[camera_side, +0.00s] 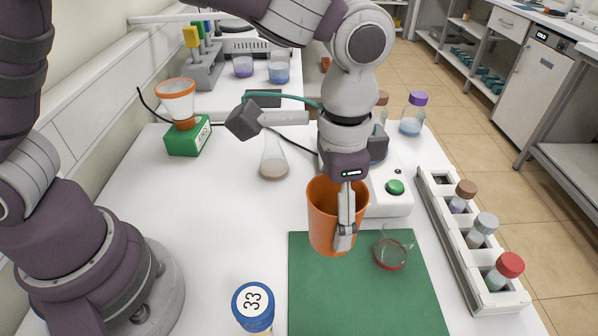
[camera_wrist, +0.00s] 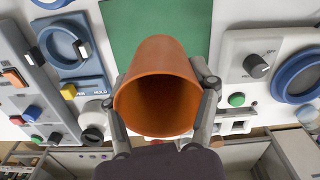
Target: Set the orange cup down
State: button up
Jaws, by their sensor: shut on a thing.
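The orange cup (camera_side: 325,220) is upright, with its open mouth facing up, near the back edge of the green mat (camera_side: 312,290). My gripper (camera_side: 345,235) comes down from above and is shut on the cup, with one finger along its outer front side. In the wrist view, the two fingers (camera_wrist: 163,125) clasp the cup (camera_wrist: 158,60) on its left and right sides, and its inside looks empty. The mat (camera_wrist: 120,25) shows beyond the cup there. I cannot tell whether the cup's base touches the surface or hangs just above it.
A glass beaker with red liquid (camera_side: 391,254) stands on the mat just right of the cup. A white rack of capped vials (camera_side: 465,250) is at the right. A blue-capped bottle (camera_side: 253,305) is front left, a flask (camera_side: 273,160) behind. The mat's front is clear.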

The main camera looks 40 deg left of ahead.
jog(key=d+f, duration=0.1)
jog(key=f, duration=0.2)
jog(key=s+d+f+m, duration=0.1)
jog(key=f, duration=0.2)
jog(key=s+d+f+m, duration=0.1)
jog(key=f, duration=0.3)
jog(key=shift+s, duration=0.1)
jog(key=shift+f, duration=0.1)
jog(key=o, duration=1.1)
jog(key=r, duration=1.3)
jog(key=shift+a, duration=0.4)
jog(key=s+a+r+n+t, duration=0.2)
jog(key=a+n, duration=0.2)
jog(key=a, duration=0.5)
jog(key=s+a+r+n+t, duration=0.2)
jog(key=a+n, duration=0.3)
jog(key=a, duration=0.5)
jog(key=shift+a+r+t, duration=0.3)
jog(key=shift+r+t, duration=0.25)
jog(key=shift+t, duration=0.25)
